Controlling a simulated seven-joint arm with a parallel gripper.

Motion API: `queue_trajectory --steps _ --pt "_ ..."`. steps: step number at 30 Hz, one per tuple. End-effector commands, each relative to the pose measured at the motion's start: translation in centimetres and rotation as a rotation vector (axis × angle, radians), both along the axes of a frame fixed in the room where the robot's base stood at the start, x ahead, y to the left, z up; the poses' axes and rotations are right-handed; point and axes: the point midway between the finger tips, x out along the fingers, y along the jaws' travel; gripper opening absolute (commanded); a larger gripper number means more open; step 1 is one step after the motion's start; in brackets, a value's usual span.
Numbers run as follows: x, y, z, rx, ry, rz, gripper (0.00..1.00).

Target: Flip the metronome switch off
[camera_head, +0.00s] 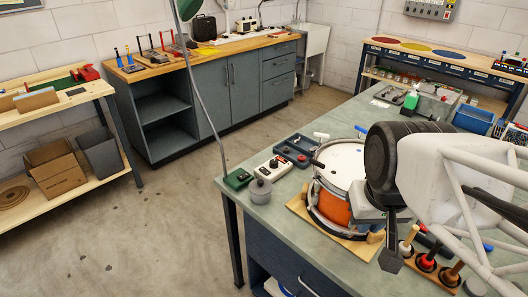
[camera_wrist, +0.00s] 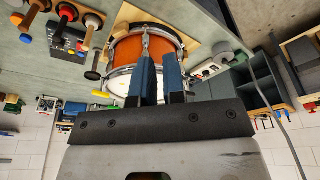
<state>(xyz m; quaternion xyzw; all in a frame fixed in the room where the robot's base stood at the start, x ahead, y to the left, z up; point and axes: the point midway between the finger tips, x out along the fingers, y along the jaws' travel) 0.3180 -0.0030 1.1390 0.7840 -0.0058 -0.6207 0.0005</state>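A small cream box with a dark knob (camera_head: 273,167) stands on the green-topped bench, left of the orange drum. It may be the metronome, but its switch is too small to read. A small dark green box (camera_head: 237,179) stands at the bench's left edge and could also be it. My gripper (camera_head: 391,258) hangs over the bench, right of the drum and well apart from both boxes. In the wrist view, its two blue fingers (camera_wrist: 158,58) stand apart with nothing between them, in front of the drum.
The orange drum (camera_head: 334,207) sits on a wooden board between my gripper and the boxes. A lidded grey pot (camera_head: 260,191) is close to both boxes. A dark tray (camera_head: 292,151) lies behind them. Several upright handled tools (camera_head: 427,261) stand at the right.

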Motion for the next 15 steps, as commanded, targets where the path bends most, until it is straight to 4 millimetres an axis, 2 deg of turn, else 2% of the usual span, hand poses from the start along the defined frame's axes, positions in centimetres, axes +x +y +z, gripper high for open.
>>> queue_trajectory --steps 2,8,15 --pt "0.4 0.1 0.1 -0.003 0.001 0.019 0.0" --pt "2.2 0.4 0.5 -0.02 0.009 0.114 0.0" --pt "5.9 1.3 1.2 -0.052 0.021 0.31 0.0"
